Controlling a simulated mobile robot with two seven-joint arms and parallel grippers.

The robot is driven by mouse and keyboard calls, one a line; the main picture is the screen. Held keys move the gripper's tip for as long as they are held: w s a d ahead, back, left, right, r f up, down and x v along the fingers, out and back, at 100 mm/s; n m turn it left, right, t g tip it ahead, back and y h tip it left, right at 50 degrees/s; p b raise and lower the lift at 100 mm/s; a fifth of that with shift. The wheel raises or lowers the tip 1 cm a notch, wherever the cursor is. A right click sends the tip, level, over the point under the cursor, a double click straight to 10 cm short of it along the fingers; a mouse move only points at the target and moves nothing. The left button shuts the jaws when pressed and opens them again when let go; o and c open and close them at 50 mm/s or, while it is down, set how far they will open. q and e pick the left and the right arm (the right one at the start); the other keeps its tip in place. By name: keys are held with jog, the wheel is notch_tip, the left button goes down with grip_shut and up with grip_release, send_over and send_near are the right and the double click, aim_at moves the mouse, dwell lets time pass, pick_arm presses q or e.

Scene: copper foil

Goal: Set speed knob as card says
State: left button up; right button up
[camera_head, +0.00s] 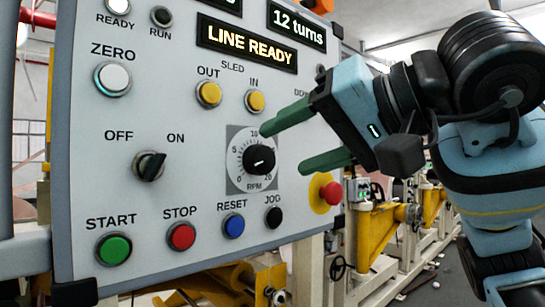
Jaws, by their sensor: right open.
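The speed knob (259,160) is a round black knob on a grey RPM dial plate (237,137), on the lower right of the grey control panel. The dial is marked from 0 at lower left, past 10 at the top, to 20 at lower right. A small white mark shows on the knob, but its exact reading is unclear. I see no card. My left gripper is out of view.
A red emergency-stop button (331,193) on yellow sits just below my lower finger. A black JOG button (273,217) and yellow SLED IN button (255,101) are near the knob. Displays read "LINE READY" (246,44) and "12 turns" (298,26). Yellow machinery (380,225) stands behind.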

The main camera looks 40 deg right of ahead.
aim_at(265, 158)
jog(key=shift+x, duration=2.2)
jog(key=c, duration=1)
